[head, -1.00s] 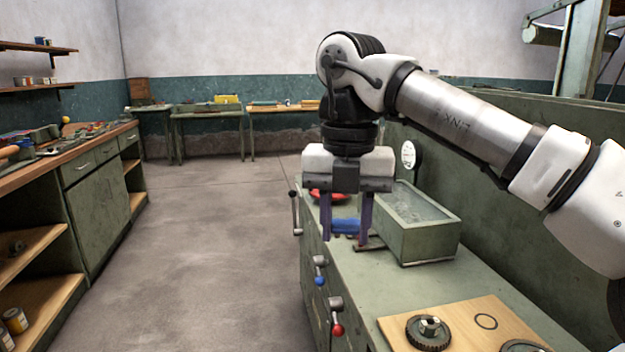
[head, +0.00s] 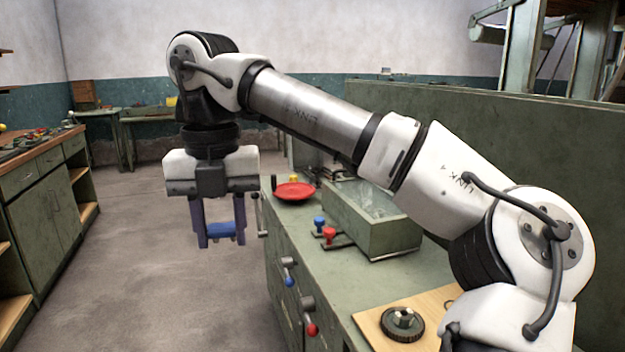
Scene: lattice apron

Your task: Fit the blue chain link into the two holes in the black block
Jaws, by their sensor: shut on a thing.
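My gripper (head: 221,236) points down at the left in the head view, out over the floor to the left of the green cabinet top. Its purple-blue fingers are shut on the blue chain link (head: 222,229), which lies across between them, clear of any surface. The fingers hide the link's ends. I cannot make out the black block with two holes.
On the green cabinet top (head: 376,281) are a red dish (head: 293,191), a glass-topped green box (head: 385,238), blue (head: 319,222) and red (head: 329,235) knobs, and a dark gear (head: 402,323) on a wooden board. Lever handles (head: 310,328) stick out in front. Open floor lies left.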

